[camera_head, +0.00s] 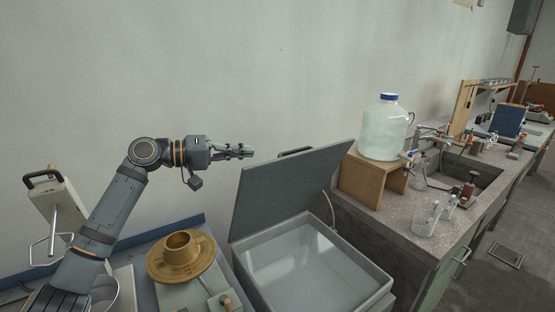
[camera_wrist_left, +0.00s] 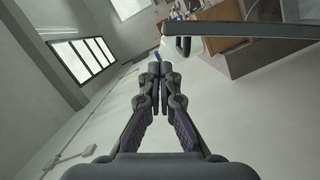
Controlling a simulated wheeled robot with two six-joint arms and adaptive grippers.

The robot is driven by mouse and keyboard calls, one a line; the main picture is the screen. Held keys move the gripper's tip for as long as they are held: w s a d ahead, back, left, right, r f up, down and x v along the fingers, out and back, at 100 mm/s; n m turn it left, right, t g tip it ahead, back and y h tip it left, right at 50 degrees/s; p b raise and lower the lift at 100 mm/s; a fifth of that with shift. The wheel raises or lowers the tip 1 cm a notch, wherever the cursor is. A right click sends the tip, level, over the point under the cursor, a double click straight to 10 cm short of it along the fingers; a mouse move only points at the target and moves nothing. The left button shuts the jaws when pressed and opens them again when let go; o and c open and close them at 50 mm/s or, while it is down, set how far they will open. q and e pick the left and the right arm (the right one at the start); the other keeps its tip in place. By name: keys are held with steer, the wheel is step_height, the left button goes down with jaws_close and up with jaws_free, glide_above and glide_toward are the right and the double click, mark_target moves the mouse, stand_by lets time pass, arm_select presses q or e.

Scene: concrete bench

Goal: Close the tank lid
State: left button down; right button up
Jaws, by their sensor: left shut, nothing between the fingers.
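The tank (camera_head: 310,264) is a pale grey open box at the lower middle of the head view. Its dark grey lid (camera_head: 280,187) stands raised, hinged at the back and tilted up, with a dark handle (camera_head: 296,151) at its top edge. My left gripper (camera_head: 249,151) is shut and empty, just left of the lid's upper edge and apart from it. In the left wrist view the shut fingers (camera_wrist_left: 160,75) point away from me, and the lid's edge (camera_wrist_left: 250,29) with its handle (camera_wrist_left: 184,44) is above and right of them. My right gripper is not in view.
A brass-coloured flanged part (camera_head: 181,257) sits on a bench left of the tank. Right of the tank, a large bottle with a blue cap (camera_head: 385,130) stands on a wooden stand (camera_head: 372,181) on a concrete bench with glassware (camera_head: 428,217). The wall behind is bare.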

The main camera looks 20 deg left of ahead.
arm_select(q)
steer(key=shift+f, duration=0.5)
steer(key=p+x, duration=0.4)
steer(key=x, duration=0.5)
steer(key=shift+w+r, duration=0.2)
steer(key=shift+w, duration=0.1)
steer(key=shift+w+d+f, duration=0.2)
steer(key=shift+w+d, duration=0.05)
steer(key=shift+d, duration=0.05)
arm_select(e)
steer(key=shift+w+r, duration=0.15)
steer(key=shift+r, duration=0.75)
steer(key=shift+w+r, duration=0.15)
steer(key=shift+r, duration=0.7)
